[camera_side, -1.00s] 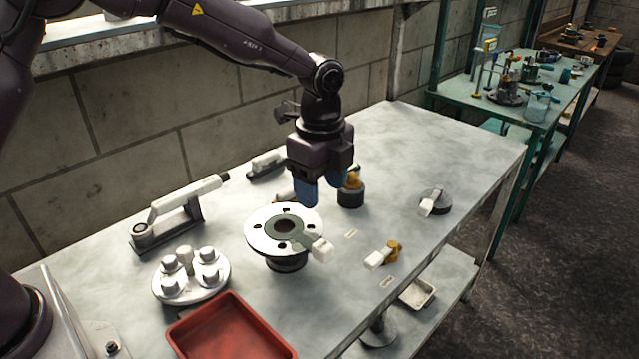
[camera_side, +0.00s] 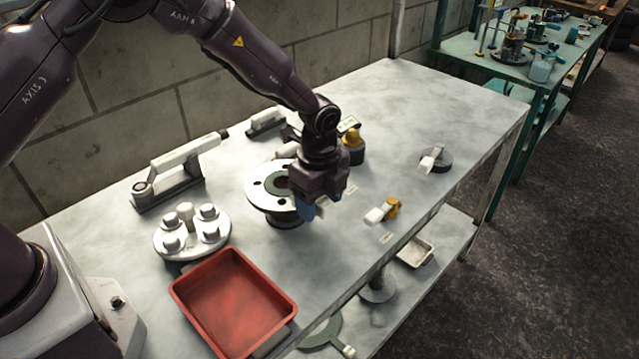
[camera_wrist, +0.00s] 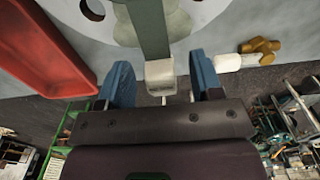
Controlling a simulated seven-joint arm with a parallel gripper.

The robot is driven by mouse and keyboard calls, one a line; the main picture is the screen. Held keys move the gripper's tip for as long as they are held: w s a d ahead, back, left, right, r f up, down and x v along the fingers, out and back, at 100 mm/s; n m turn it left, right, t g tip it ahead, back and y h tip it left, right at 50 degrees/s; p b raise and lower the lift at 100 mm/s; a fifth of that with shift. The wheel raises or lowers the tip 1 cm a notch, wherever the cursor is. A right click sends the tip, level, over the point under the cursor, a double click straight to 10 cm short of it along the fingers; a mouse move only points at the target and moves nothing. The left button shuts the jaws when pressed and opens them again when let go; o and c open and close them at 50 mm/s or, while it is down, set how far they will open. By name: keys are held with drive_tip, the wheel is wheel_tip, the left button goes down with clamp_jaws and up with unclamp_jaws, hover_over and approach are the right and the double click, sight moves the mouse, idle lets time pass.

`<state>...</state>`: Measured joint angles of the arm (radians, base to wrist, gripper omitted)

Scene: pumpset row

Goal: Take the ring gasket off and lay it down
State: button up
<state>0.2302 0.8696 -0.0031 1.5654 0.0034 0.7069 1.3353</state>
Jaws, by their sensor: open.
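The ring gasket (camera_side: 272,183) is a flat dark grey-green ring lying on the pale round flange (camera_side: 256,195). My gripper (camera_side: 314,208) is over the flange's right side and hides part of the gasket and its tab in the side view. In the wrist view the gasket's strap (camera_wrist: 150,30) runs down to a white tab (camera_wrist: 159,70). The open blue fingers (camera_wrist: 163,84) stand on either side of the tab, with gaps on both sides. The flange also shows in the wrist view (camera_wrist: 70,22).
A red tray (camera_side: 235,302) lies at the front. A plate with several bolts (camera_side: 192,235) stands left of the flange. A yellow fitting with a white handle (camera_side: 384,210) and a dark disc with a white handle (camera_side: 436,160) lie to the right. The bench's far right is clear.

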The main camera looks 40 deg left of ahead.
drive_tip(key=shift+f, duration=0.15)
drive_tip(key=shift+c, duration=0.4)
drive_tip(key=c, duration=1)
drive_tip(key=shift+r, duration=0.25)
drive_tip(key=shift+r, duration=1.3)
drive_tip(key=shift+r, duration=0.35)
